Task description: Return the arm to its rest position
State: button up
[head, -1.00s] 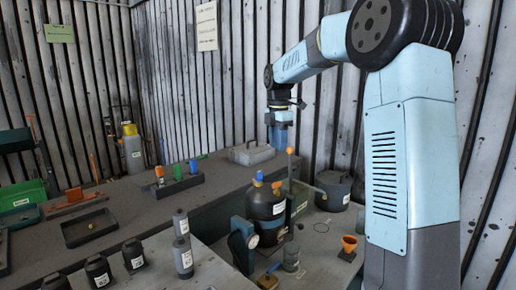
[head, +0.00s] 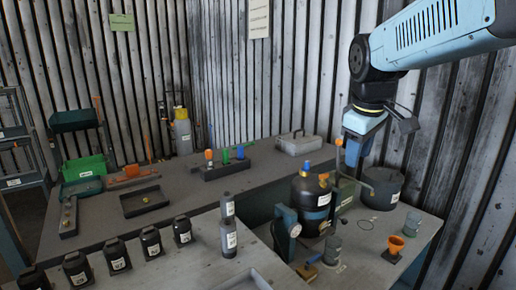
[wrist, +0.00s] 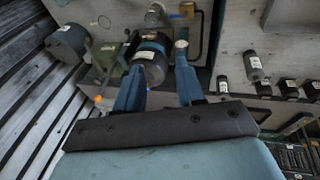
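My gripper (head: 354,152) hangs from my blue arm at the right of the head view, fingers down, above the bench near the wall. In the wrist view my gripper (wrist: 159,66) has its two blue fingers apart, with nothing held between them. The black tank (head: 308,203) with blue and orange fittings stands below and to the left of it in the head view. The tank also shows beyond the fingers in the wrist view (wrist: 152,58). The fingertips are partly hard to make out in the head view.
A dark round pot (head: 381,190) stands close under my gripper. An orange funnel (head: 395,245) is at the bench's right. Several black bottles (head: 117,256) line the front left. A grey case (head: 298,143) sits at the back. Free air surrounds the upper arm.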

jog(key=s+d+f+m+t+y, duration=0.1)
jog(key=s+f+m, duration=0.4)
jog(key=s, duration=0.6)
jog(key=m+t, duration=0.1)
jog(key=m, duration=0.1)
jog(key=shift+s+d+m, duration=0.2)
jog(key=shift+s+m, duration=0.15)
jog(key=shift+m, duration=0.05)
jog(key=shift+o, duration=0.3)
dwell(0.8)
